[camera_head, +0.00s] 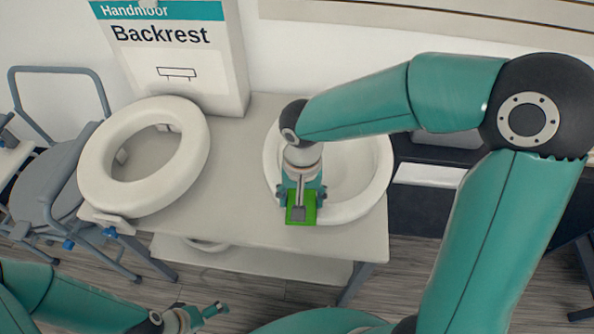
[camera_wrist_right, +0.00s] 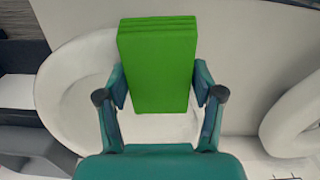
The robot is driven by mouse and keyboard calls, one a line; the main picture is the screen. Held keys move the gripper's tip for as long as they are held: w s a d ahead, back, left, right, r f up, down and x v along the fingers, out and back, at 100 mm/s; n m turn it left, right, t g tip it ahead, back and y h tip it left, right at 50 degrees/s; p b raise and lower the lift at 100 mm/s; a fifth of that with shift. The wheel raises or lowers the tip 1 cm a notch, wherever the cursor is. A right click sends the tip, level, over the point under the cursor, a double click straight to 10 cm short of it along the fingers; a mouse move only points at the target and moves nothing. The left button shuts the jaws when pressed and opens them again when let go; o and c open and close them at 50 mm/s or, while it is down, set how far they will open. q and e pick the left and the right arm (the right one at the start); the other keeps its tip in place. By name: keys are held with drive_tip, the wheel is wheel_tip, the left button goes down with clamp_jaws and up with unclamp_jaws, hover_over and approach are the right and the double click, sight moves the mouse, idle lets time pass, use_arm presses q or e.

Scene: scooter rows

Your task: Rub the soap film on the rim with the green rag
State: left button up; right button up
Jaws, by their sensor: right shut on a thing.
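The green rag (camera_wrist_right: 155,65) is a folded block held between the fingers of my right gripper (camera_wrist_right: 160,92). In the head view the rag (camera_head: 301,207) shows below my right gripper (camera_head: 300,200), over the front left part of a white basin's rim (camera_head: 375,190). The basin also shows in the wrist view (camera_wrist_right: 60,90), behind the rag. I cannot tell whether the rag touches the rim. No soap film can be made out. My left gripper (camera_head: 207,315) is low at the bottom left, away from the table; its jaw state is unclear.
A white raised ring seat (camera_head: 95,165) sits on the left of the grey table (camera_head: 235,150). A box marked Backrest (camera_head: 185,70) stands behind it. A grey-blue chair (camera_head: 60,190) is at far left. The table between seat and basin is clear.

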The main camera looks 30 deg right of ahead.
drive_tip(key=r, duration=0.1)
drive_tip(key=r+p, duration=0.2)
drive_tip(key=r, duration=0.1)
drive_tip(key=shift+a, duration=0.25)
drive_tip(key=shift+w+r+p, duration=0.1)
drive_tip(key=shift+r+p, duration=0.5)
drive_tip(key=shift+p, duration=0.15)
drive_tip(key=shift+r+p, duration=1.05)
drive_tip(key=shift+r, duration=0.4)
drive_tip(key=shift+f, duration=0.1)
